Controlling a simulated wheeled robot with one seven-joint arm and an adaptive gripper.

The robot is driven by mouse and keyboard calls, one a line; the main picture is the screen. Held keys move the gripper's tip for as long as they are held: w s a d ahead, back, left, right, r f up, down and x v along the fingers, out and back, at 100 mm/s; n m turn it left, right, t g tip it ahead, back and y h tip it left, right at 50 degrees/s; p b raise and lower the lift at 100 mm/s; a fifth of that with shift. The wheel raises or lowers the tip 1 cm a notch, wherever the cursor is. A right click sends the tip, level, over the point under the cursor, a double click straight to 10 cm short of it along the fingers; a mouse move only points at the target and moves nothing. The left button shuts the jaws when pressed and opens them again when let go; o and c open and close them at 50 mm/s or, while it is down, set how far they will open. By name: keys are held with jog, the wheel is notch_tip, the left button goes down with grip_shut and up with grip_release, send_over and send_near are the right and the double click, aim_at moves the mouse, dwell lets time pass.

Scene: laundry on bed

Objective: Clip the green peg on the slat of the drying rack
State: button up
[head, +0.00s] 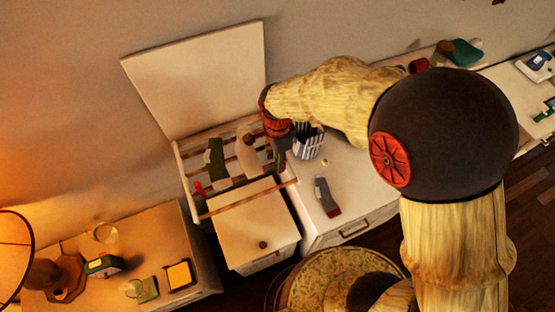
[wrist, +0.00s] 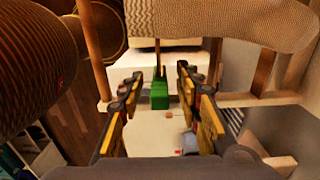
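The green peg (wrist: 160,96) shows in the wrist view between and beyond the tips of my gripper (wrist: 165,85). Its two yellow-and-black fingers are apart, with a gap visible beside the peg. In the head view my gripper (head: 280,135) points down at the right end of the drying rack; its fingers are mostly hidden, and a small green patch shows below it. The drying rack (head: 232,205) has wooden slats and stands over a white cabinet. Whether the green peg touches a slat cannot be told.
A dark green sock (head: 215,158) and a pale sock (head: 247,153) hang on the rack. A red peg (head: 198,187) is at its left end. A striped container (head: 308,141) and a grey sock (head: 322,194) lie on the white cabinet top at right. A lamp table stands at lower left.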

notch_tip(320, 180, up, 11)
dwell(0.3)
dwell(0.5)
jog(key=shift+n, duration=0.9)
jog(key=s+d+f+n+t+b, duration=0.2)
jog(key=s+d+n+b, duration=0.3)
jog(key=d+b, duration=0.5)
jog(key=s+d+f+n+t+b, duration=0.3)
jog(key=s+d+n+b, duration=0.3)
jog(key=d+b, duration=0.5)
jog(key=shift+s+f+t, duration=0.3)
jog(key=shift+s+f, duration=0.15)
jog(key=shift+s, duration=0.9)
